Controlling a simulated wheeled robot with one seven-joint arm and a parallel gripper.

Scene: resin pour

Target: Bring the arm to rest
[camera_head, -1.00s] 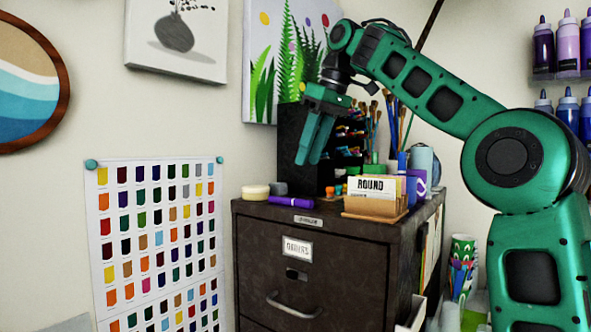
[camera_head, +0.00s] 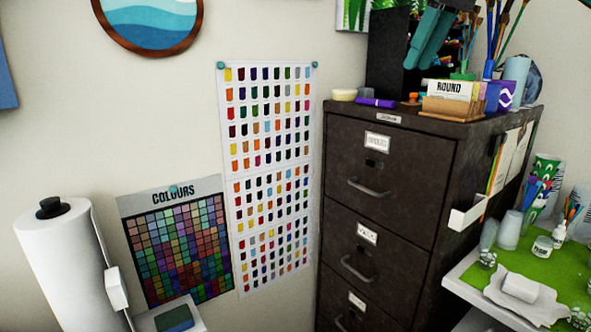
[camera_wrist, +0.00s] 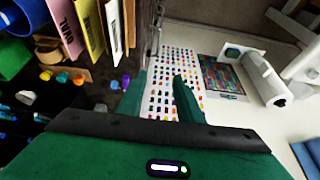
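My green gripper (camera_head: 422,60) hangs at the top of the head view, in front of the dark organiser above the filing cabinet (camera_head: 390,180). Its two fingers point down and to the left. In the wrist view, my gripper (camera_wrist: 160,82) shows its two fingers apart with nothing between them. The colour chart on the wall shows beyond them. The upper part of my arm is cut off by the top edge of the head view.
The cabinet top holds a card box marked ROUND (camera_head: 450,90), a purple marker (camera_head: 375,103) and brushes (camera_head: 500,30). A paper towel roll (camera_head: 65,260) stands at lower left. A green-matted table (camera_head: 565,265) with cups and jars is at right.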

